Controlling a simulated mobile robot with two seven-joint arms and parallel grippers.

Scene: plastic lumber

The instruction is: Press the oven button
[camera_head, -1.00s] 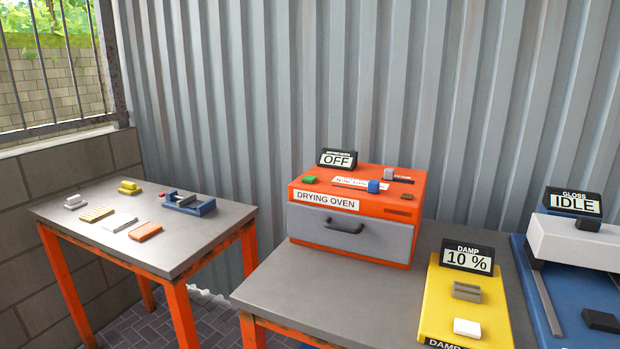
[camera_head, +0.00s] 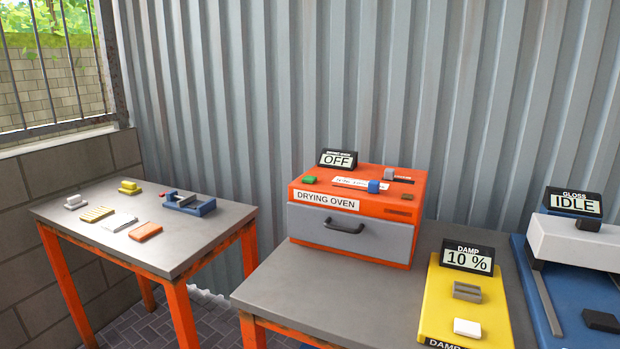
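The orange drying oven (camera_head: 350,258) stands at the back of the right grey table. Its grey drawer front (camera_head: 382,240) with a dark handle is closed. A small display (camera_head: 338,159) on top reads OFF. A green button (camera_head: 309,180) sits at the top's front left. A blue knob (camera_head: 373,187) stands beside a white strip, and a grey block (camera_head: 390,173) lies behind it. Neither of my grippers shows in the head view.
The yellow damp meter (camera_head: 437,300) reads 10 % and has a white block (camera_head: 467,327) on it. The blue gloss device (camera_head: 545,318) at right reads IDLE. The left table (camera_head: 185,237) holds a blue vise (camera_head: 190,204) and several small blocks. The right table's front left (camera_head: 320,295) is clear.

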